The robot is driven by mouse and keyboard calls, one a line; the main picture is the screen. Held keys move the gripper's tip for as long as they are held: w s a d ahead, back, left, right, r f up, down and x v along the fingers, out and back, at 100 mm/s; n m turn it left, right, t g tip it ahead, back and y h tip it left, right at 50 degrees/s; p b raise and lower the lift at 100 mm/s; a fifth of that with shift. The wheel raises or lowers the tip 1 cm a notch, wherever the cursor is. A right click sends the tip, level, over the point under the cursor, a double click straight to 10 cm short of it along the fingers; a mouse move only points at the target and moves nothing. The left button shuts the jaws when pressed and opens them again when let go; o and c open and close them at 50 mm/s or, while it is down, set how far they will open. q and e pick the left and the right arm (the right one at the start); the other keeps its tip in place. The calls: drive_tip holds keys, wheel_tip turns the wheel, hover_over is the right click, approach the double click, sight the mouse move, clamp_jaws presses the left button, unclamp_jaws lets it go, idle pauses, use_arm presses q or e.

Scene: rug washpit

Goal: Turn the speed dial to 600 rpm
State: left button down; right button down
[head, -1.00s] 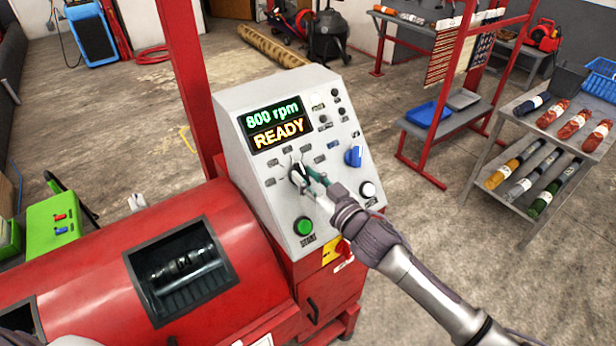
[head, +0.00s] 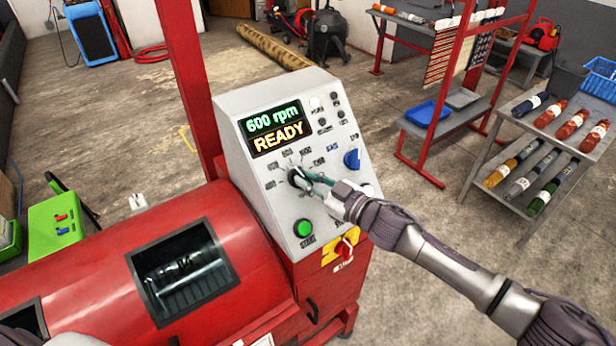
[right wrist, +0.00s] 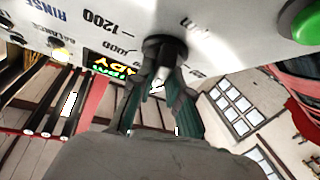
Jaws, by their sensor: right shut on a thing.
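The speed dial (head: 297,177) is a dark knob on the sloped grey control panel (head: 235,107), with speed marks around it. It also shows in the right wrist view (right wrist: 163,46), where the mark 1200 is readable. The display (head: 273,128) reads 600 rpm in green and READY in orange. My right gripper (head: 311,182) is shut on the speed dial, its greenish fingers on either side of the knob; the fingers (right wrist: 160,80) cover part of the scale.
A blue knob (head: 352,158) sits right of the dial. A green start button (head: 303,228) is below it, and a red and yellow switch (head: 344,247) is lower right. The red drum housing (head: 90,275) fills the lower left. A grey table (head: 535,123) with rolls stands right.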

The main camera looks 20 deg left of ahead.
drive_tip(key=shift+w+r+n+g, duration=0.1)
drive_tip(key=shift+w+n+g, duration=0.1)
drive_tip(key=shift+n+g, duration=1.85)
drive_tip(key=shift+n+t, duration=0.25)
drive_tip(key=shift+n, duration=0.2)
drive_tip(key=c, duration=1.1)
unclamp_jaws()
drive_tip(key=shift+d, duration=0.1)
drive_tip(key=shift+s+d, duration=0.1)
drive_tip(key=shift+d, duration=0.2)
drive_tip(key=v, duration=1.1)
drive_tip(key=shift+s+d, duration=0.1)
